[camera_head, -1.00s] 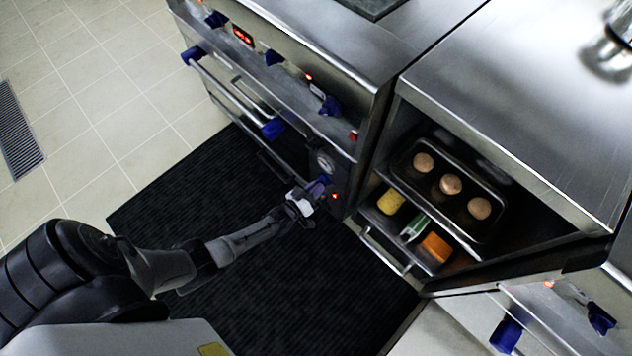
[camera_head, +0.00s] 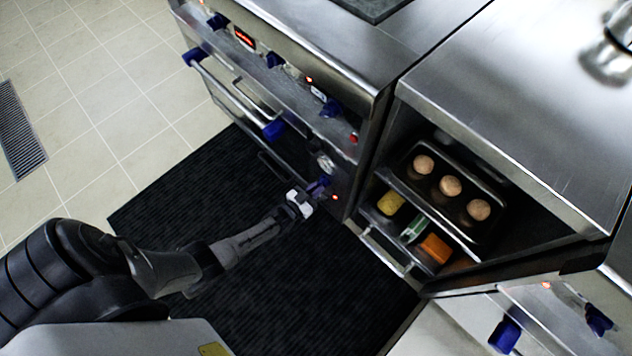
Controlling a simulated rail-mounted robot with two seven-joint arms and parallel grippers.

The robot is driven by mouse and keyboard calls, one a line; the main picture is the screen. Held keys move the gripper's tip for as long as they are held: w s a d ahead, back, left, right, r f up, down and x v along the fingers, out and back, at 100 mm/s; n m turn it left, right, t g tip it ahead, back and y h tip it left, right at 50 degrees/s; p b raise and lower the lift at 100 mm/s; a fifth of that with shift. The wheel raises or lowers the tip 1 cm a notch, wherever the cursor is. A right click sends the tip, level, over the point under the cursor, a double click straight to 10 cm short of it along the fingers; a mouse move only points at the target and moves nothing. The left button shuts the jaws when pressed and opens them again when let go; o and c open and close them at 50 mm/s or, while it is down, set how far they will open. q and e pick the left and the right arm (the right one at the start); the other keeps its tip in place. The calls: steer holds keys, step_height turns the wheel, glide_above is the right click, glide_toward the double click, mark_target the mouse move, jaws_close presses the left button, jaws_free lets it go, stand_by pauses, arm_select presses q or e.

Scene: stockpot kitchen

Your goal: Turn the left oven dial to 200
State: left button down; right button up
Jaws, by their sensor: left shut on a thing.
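The oven front (camera_head: 290,140) is at the upper middle, seen from above at a slant. My left gripper (camera_head: 311,194) reaches in from the left and is shut on a blue dial (camera_head: 319,186) low on the oven's right side. A round gauge (camera_head: 325,163) sits just above that dial, and a small red light (camera_head: 335,197) glows beside it. The dial's marks are too small to read, and the gripper partly hides the dial. My right gripper does not show.
An open shelf to the right holds a tray (camera_head: 489,233) with three round brown items, a yellow item (camera_head: 391,203) and an orange item (camera_head: 435,248). More blue dials (camera_head: 331,108) line the upper oven panel. A dark mat (camera_head: 240,200) covers the floor.

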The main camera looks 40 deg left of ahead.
arm_select(q)
steer(key=c, duration=1.2)
jaws_free()
steer(key=shift+o, duration=0.2)
steer(key=shift+s, duration=0.1)
steer(key=s+p, duration=0.4)
steer(key=s, duration=0.9)
steer(key=shift+s+a, duration=0.2)
steer(key=shift+s, duration=0.15)
